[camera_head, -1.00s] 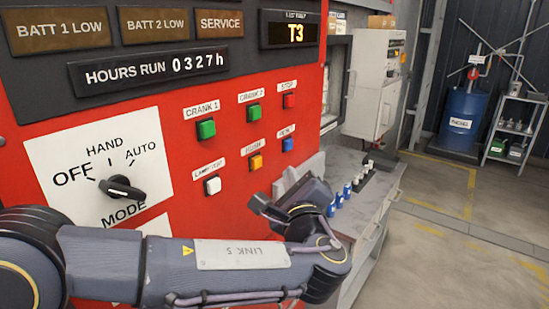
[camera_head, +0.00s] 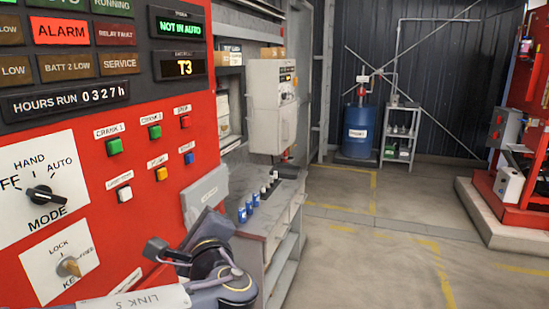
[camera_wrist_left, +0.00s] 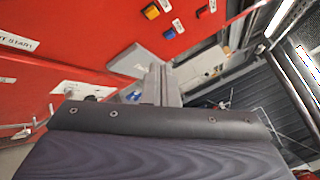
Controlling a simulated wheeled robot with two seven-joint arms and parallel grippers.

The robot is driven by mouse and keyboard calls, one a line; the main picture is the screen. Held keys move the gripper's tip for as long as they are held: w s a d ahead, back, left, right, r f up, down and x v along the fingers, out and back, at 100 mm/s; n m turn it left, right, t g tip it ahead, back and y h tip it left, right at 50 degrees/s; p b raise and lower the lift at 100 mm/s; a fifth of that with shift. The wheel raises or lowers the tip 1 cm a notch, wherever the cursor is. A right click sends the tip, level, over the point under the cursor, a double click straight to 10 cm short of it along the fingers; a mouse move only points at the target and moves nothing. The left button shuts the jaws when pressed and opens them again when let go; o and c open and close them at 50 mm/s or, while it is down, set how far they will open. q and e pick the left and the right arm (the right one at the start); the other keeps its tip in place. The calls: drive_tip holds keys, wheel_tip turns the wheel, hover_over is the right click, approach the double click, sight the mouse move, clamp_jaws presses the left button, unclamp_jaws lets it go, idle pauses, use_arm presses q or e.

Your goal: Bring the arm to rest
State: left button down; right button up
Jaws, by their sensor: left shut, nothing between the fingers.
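My left arm comes in at the bottom left of the head view, its LINK 5 segment low in front of the red panel (camera_head: 100,195). My left gripper (camera_head: 207,226) is by the panel's lower right edge, near a grey box (camera_head: 206,194); its fingertips are hard to make out there. In the left wrist view the fingers (camera_wrist_left: 160,82) are shut with nothing between them, pointing past the grey box (camera_wrist_left: 140,62). The black MODE knob (camera_head: 40,196) is on the panel, apart from the gripper. My right gripper is not in view.
A grey bench (camera_head: 280,205) with small blue-and-white items (camera_head: 248,207) stands beyond the gripper. A KEY switch (camera_head: 68,267) is low on the panel. A blue drum (camera_head: 359,130) and shelf (camera_head: 400,130) stand far back. Open floor (camera_head: 370,250) lies right.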

use_arm(q)
drive_tip(key=s+a+f+n+g+h, duration=0.2)
drive_tip(key=s+a+f+n+g, duration=0.8)
drive_tip(key=s+a+f, duration=0.45)
drive_tip(key=s+d+f+n+h, duration=0.7)
drive_tip(key=s+d+n+h, duration=0.1)
drive_tip(key=n, duration=0.4)
drive_tip(key=shift+s+d+g+h, duration=0.2)
drive_tip(key=shift+s+g+h, duration=0.2)
drive_tip(key=shift+s+h, duration=0.6)
